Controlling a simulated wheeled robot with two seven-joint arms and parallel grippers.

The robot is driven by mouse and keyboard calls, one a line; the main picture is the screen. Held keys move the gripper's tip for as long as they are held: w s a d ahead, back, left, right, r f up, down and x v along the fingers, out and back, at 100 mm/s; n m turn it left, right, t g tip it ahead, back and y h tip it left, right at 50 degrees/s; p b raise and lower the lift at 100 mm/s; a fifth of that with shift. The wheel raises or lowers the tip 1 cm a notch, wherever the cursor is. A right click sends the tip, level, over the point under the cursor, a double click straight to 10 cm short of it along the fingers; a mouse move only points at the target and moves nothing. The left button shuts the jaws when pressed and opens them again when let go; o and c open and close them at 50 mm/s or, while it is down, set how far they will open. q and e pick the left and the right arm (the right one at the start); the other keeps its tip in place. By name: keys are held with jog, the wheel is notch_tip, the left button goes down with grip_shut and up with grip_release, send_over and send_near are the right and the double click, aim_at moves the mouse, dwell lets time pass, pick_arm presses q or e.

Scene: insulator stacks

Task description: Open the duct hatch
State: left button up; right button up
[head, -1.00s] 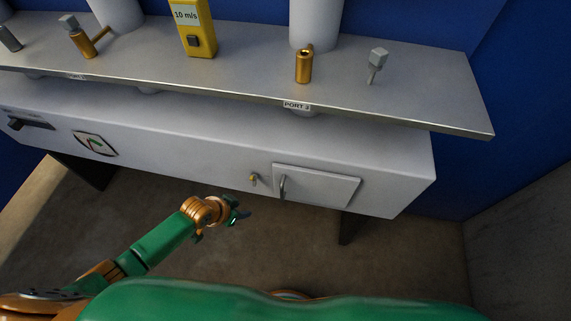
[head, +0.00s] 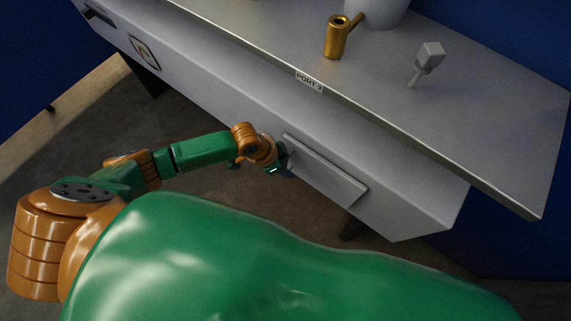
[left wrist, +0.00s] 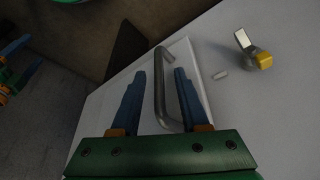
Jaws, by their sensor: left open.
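The duct hatch (head: 325,172) is a pale rectangular panel on the front of the long grey duct. In the left wrist view the hatch (left wrist: 204,75) carries a grey bar handle (left wrist: 160,90). My left gripper (head: 280,160) is at the left end of the hatch and hides the handle in the head view. In the left wrist view the open blue fingers of this gripper (left wrist: 160,75) stand on either side of the handle, with gaps visible. The hatch looks closed.
A small latch with a yellow tip (left wrist: 255,52) sits on the duct face beside the hatch. Above, a shelf (head: 480,125) juts out, bearing a brass fitting (head: 338,38) and a grey-headed peg (head: 427,60). Bare floor lies below the duct.

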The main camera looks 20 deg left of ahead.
pick_arm(q)
grip_shut()
dwell(1.4)
